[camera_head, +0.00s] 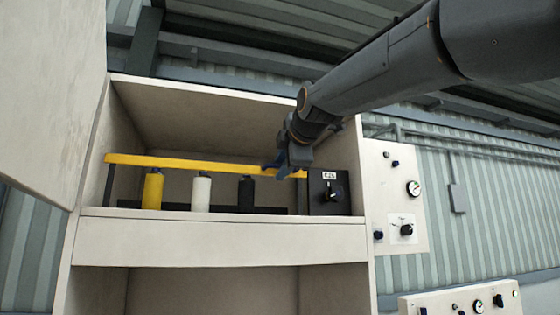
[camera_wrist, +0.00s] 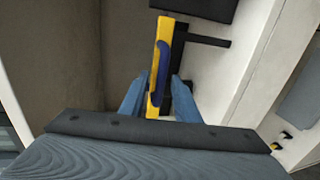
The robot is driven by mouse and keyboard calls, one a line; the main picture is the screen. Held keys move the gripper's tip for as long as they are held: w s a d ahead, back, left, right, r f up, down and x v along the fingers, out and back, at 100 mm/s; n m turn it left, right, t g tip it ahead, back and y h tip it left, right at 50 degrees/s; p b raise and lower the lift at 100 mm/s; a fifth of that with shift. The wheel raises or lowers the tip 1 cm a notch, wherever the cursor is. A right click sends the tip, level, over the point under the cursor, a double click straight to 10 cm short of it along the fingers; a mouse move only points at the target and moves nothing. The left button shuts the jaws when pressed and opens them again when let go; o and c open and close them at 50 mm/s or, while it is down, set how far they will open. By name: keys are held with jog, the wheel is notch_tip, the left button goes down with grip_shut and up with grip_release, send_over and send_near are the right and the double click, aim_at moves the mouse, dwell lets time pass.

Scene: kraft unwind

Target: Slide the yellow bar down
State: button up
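The yellow bar (camera_head: 190,162) runs level across the front of the open cabinet compartment, above three bottle-like cylinders. My gripper (camera_head: 276,168) is at the bar's right end, close to the black box. In the wrist view, the yellow bar (camera_wrist: 163,37) passes between the two blue fingers of my gripper (camera_wrist: 160,78), with gaps showing beside it. The fingers are apart. A darker blue piece lies along the bar there; I cannot tell what it is. Whether a finger touches the bar is unclear.
Below the bar stand a yellow cylinder (camera_head: 153,190), a white one (camera_head: 201,193) and a black one (camera_head: 246,193). A black box with a knob (camera_head: 329,193) is at the right. A raised panel (camera_head: 50,90) is at the left; a control panel (camera_head: 397,180) is outside right.

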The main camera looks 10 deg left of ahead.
jog(key=shift+w+a+f, duration=0.1)
jog(key=shift+w+a, duration=0.15)
jog(key=shift+w, duration=0.1)
jog(key=shift+c, duration=0.4)
grip_shut()
jog(key=shift+f, duration=0.1)
notch_tip(320, 180, down, 9)
jog(key=b, duration=0.8)
jog(key=shift+r, duration=0.2)
jog(key=shift+o, duration=0.4)
grip_release()
jog(key=shift+r, duration=0.1)
